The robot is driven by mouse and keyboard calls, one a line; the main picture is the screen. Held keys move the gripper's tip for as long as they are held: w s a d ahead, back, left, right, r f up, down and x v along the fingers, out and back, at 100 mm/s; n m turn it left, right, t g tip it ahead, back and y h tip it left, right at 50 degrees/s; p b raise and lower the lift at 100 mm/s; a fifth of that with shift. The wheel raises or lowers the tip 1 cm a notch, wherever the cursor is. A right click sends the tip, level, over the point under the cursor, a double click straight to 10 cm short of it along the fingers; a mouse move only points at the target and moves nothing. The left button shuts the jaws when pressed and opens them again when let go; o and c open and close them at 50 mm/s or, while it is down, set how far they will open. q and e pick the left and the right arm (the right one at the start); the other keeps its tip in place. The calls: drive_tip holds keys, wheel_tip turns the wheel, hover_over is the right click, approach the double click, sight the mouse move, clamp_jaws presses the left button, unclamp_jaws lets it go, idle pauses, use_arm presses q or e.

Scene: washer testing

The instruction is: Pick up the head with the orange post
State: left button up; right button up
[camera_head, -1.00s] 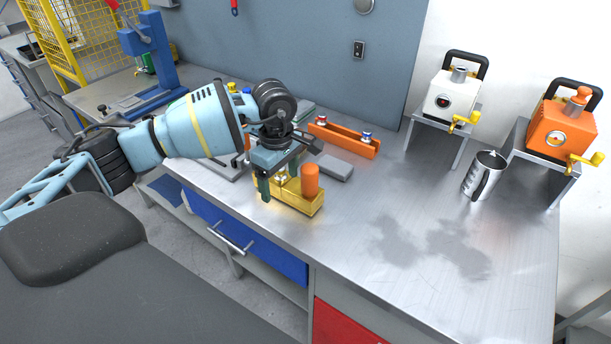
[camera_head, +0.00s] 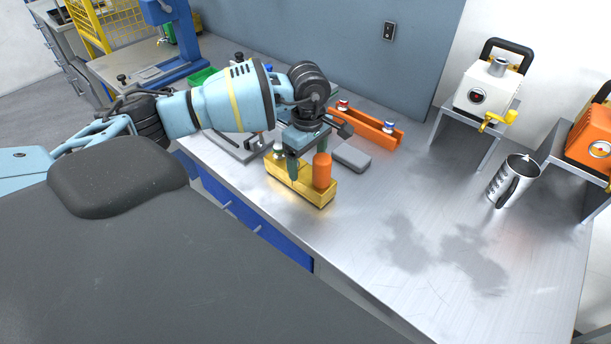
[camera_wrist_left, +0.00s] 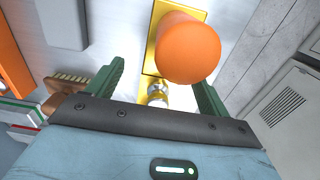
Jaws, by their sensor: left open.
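A yellow block (camera_head: 312,197) with a tall orange post (camera_head: 322,172) stands on the metal bench. A small silver head (camera_head: 279,152) sits on the block beside the post. My left gripper (camera_head: 296,165) is over the block, pointing down, open, with one finger partly hiding the block. In the left wrist view the open left gripper (camera_wrist_left: 157,92) has a green finger on each side. The silver head (camera_wrist_left: 157,97) shows between them, with nothing visibly gripped. The orange post (camera_wrist_left: 187,47) rises close by, just beyond the fingers. My right gripper is not in view.
An orange rack (camera_head: 365,128) with red-topped and blue-topped heads stands behind. A grey box (camera_head: 352,158) lies near the block. A metal mug (camera_head: 512,182) and white (camera_head: 488,88) and orange (camera_head: 592,135) machines are at right. The front right of the bench is clear.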

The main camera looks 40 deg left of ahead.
sight(306, 172)
use_arm(q)
drive_tip(key=shift+s+a+f+p, duration=0.1)
drive_tip(key=shift+s+f+p, duration=0.1)
drive_tip(key=shift+f, duration=1.1)
drive_tip(key=shift+s+f+p, duration=0.1)
drive_tip(key=shift+f+p, duration=0.05)
drive_tip(key=shift+f, duration=1.1)
clamp_jaws()
drive_tip(key=shift+r, duration=0.15)
